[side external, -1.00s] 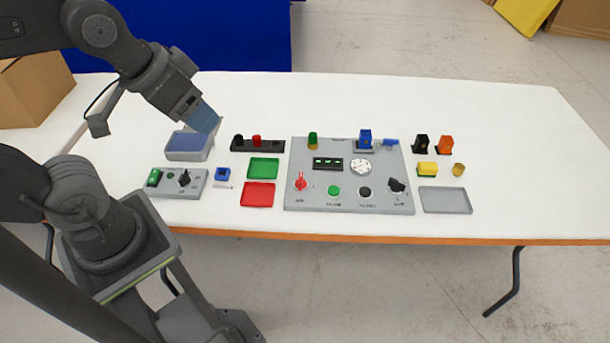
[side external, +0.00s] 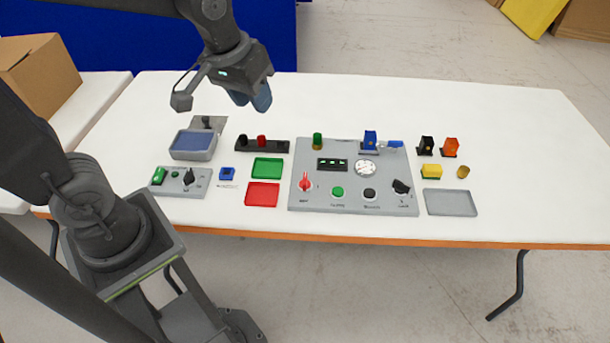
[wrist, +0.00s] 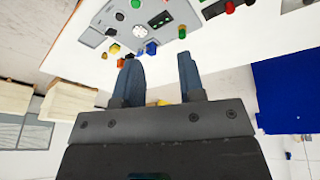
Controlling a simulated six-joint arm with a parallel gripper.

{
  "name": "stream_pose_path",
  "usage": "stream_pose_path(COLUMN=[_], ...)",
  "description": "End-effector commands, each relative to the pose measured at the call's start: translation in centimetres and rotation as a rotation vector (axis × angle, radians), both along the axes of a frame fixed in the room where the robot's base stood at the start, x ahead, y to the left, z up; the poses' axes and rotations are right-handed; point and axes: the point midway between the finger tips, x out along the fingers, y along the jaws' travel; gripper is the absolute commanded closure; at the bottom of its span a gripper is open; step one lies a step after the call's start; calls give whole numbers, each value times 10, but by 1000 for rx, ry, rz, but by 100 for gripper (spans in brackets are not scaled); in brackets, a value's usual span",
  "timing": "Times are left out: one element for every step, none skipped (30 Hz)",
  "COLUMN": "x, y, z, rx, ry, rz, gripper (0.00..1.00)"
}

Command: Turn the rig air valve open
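The grey rig panel (side external: 330,203) lies on the white table. A red lever knob (side external: 305,183) stands at its front left; its label is too small to read, so I cannot confirm it is the air valve. A black knob (side external: 401,187) sits at the front right. A blue fitting (side external: 389,146) is at the back right edge. My gripper (side external: 254,101) hangs above the table's back, left of and behind the panel. In the wrist view its fingers (wrist: 160,60) are apart with nothing between them; the panel (wrist: 95,38) shows beyond them.
On the panel are a green button (side external: 337,192), a black button (side external: 369,194) and a white dial (side external: 365,168). Green (side external: 267,169) and red trays (side external: 263,194) and a switch box (side external: 200,190) lie left. A grey tray (side external: 450,207) lies right. The far right table is clear.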

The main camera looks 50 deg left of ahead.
Motion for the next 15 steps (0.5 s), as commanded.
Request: stream_pose_path(x=[17, 25, 37, 45, 53, 64, 72, 79, 88, 94, 100, 106, 110, 114, 118], y=[1, 1, 2, 3, 3, 4, 5, 5, 6, 6, 7, 7, 8, 8, 9], z=[-12, -17, -26, -33, -41, -52, -60, -69, -81, -90, -99, -110, -118, -125, -133], rx=[-12, -20, -29, -35, -41, -47, -52, -56, -61, -64, -67, -69, -71, -73, -74], ry=[39, 56, 79, 96, 113, 136, 154, 169, 191, 206, 219, 235, 247, 257, 269], rz=[44, 71, 108, 135, 162, 198, 226, 253, 288, 314, 338, 367, 386, 405, 425], gripper=[64, 64, 64, 64, 64, 64, 64, 64, 64, 64, 64, 64, 64, 64, 64])
